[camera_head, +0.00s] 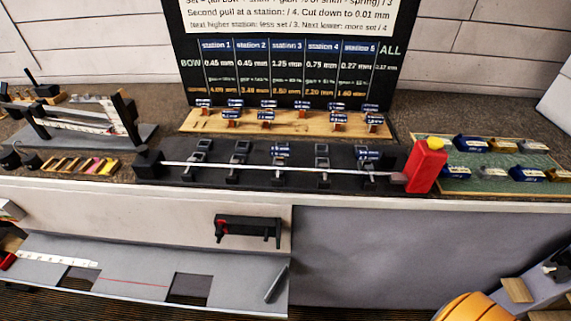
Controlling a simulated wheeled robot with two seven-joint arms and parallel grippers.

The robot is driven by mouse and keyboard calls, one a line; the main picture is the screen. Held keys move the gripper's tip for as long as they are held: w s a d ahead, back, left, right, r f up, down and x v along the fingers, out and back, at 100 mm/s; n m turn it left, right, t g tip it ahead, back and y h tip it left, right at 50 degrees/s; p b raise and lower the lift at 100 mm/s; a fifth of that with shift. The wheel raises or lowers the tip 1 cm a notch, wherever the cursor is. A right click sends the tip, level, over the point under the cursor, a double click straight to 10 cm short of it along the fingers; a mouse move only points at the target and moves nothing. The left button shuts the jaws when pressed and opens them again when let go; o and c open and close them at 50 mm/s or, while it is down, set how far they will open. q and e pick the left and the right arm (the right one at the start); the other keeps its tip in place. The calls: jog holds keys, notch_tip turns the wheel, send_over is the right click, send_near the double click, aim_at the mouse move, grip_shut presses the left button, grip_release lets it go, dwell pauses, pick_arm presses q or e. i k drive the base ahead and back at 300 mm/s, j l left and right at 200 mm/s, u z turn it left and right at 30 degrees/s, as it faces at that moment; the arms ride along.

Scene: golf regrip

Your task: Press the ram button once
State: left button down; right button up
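A red upright block (427,166) stands at the right end of a long black fixture (300,155) on the counter. A yellow cap (435,144), which looks like a button, sits on top of the block; I cannot read a label on it. I cannot tell from this view whether it is pressed. A thin pale shaft (250,168) lies along the fixture and ends close to the red block. Neither of my grippers is clearly in view, and nothing touches the yellow cap.
A green board (470,184) with several blue-labelled blocks lies right of the red block. A wooden rack (210,122) stands behind the fixture, before a black station sign (290,20). A measuring frame (85,112) is at left. A round orange-yellow object (480,308) shows bottom right.

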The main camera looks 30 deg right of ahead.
aim_at(434, 143)
jog(key=z, duration=1.95)
